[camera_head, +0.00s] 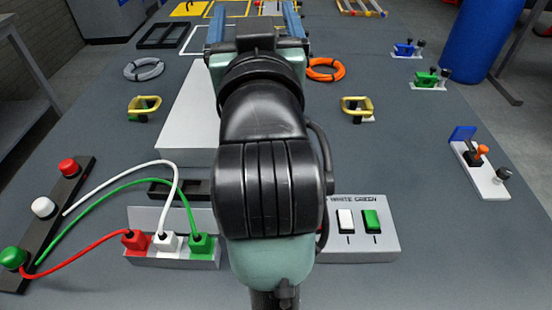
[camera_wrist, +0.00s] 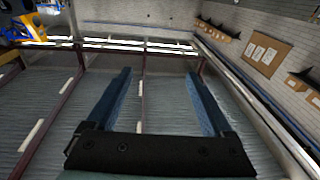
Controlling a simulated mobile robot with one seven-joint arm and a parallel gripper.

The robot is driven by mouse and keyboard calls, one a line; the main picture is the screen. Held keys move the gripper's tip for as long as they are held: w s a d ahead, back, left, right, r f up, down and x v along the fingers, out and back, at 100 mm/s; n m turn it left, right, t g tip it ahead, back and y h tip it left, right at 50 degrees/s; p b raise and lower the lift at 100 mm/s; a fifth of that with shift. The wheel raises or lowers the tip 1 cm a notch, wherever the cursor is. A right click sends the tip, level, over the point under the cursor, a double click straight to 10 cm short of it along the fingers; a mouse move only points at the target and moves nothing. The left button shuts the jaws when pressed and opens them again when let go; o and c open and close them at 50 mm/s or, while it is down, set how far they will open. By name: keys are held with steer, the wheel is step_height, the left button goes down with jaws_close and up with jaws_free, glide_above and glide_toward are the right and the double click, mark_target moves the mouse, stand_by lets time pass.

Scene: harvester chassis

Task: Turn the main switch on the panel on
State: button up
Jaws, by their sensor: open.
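A grey switch panel (camera_head: 380,248) sits at the lower right of my arm in the head view. It shows a white rocker switch (camera_head: 346,221) and a green rocker switch (camera_head: 371,221) under the printed words "WHITE GREEN". My arm covers the panel's left part, and I cannot see a switch marked as main. My gripper (camera_head: 252,18) points away beyond the panel, toward the far end of the board. Its two blue fingers are wide apart with nothing between them. In the wrist view my gripper (camera_wrist: 160,80) faces the far room, and no panel shows there.
Left of my arm, a socket box (camera_head: 172,259) holds red, white and green plugs with cables leading to a dark bar (camera_head: 55,215) with coloured knobs. Yellow handles (camera_head: 356,107), an orange ring (camera_head: 326,69) and a white-based lever unit (camera_head: 481,170) stand around the board.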

steer(key=w+a+n+g+y+p, duration=0.25)
steer(key=a+g+p, duration=0.25)
steer(key=p, duration=0.3)
step_height(320, 180, down, 5)
steer(key=a+n+g+p, duration=0.2)
steer(key=n+g+p, duration=0.1)
steer(key=g, duration=0.2)
steer(key=s+d+f+n+g+h, duration=0.1)
steer(key=s+d+f+g+h, duration=0.1)
steer(key=s+d+f+g, duration=0.4)
steer(key=s+d+f+n+g+h, duration=0.1)
steer(key=s+d+f+g+h, duration=0.2)
steer(key=f, duration=0.5)
steer(key=shift+y, duration=0.25)
steer(key=f+b, duration=0.2)
steer(key=f, duration=0.1)
steer(key=f+b, duration=0.2)
steer(key=f, duration=0.1)
steer(key=f+b, duration=0.2)
steer(key=f, duration=0.2)
steer(key=shift+w+d, duration=0.4)
steer(key=shift+f+p, duration=0.3)
steer(key=shift+f, duration=0.8)
jaws_close()
